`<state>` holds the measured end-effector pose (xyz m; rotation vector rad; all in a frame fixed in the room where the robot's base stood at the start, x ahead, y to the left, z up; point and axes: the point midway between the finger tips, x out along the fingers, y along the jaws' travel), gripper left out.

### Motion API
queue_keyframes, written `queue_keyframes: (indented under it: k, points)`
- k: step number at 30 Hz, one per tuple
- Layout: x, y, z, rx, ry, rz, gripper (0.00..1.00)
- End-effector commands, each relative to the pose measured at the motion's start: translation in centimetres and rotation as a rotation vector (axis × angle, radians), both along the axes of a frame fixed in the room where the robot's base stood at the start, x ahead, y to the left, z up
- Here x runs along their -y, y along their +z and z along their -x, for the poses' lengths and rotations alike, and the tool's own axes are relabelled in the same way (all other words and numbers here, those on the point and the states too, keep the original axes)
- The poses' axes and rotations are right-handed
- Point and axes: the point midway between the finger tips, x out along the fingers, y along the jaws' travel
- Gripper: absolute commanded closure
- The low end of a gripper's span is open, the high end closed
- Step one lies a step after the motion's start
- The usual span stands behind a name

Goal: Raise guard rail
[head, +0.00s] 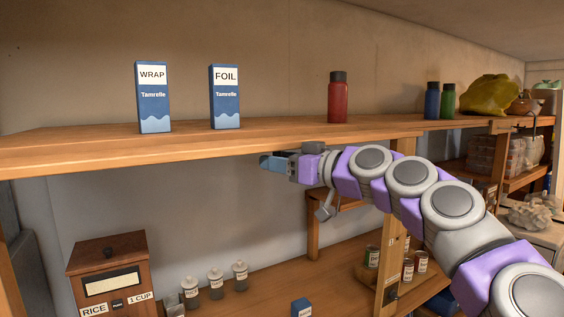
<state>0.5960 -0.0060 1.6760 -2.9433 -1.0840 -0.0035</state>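My arm reaches in from the lower right of the head view. My gripper (272,162), with blue-grey fingers, points left just below the front edge of the upper wooden shelf (60,150). I cannot tell whether its fingers are apart or whether they touch the shelf. I cannot clearly make out a guard rail. A wooden piece (313,228) with an upright and a crossbar stands below the shelf, partly hidden behind my arm; I cannot tell whether it is the rail.
The upper shelf holds a WRAP box (154,98), a FOIL box (225,97), a red bottle (337,98), blue (432,101) and green (448,101) bottles. Below are a rice dispenser (110,270), small jars (215,283) and a blue box (301,308). A wooden post (390,270) stands beneath my arm.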

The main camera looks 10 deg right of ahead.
Motion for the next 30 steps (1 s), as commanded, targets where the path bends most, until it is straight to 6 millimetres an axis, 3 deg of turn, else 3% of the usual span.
queue_keyframes:
  k: [2,15,30]
  points:
    - [-0.22,-0.03,-0.01,-0.001,0.001,0.002,0.58]
    - [0.26,-0.07,0.13,-0.001,0.003,0.0,1.0]
    - [-0.58,0.27,0.22,-0.033,0.002,0.014,1.0]
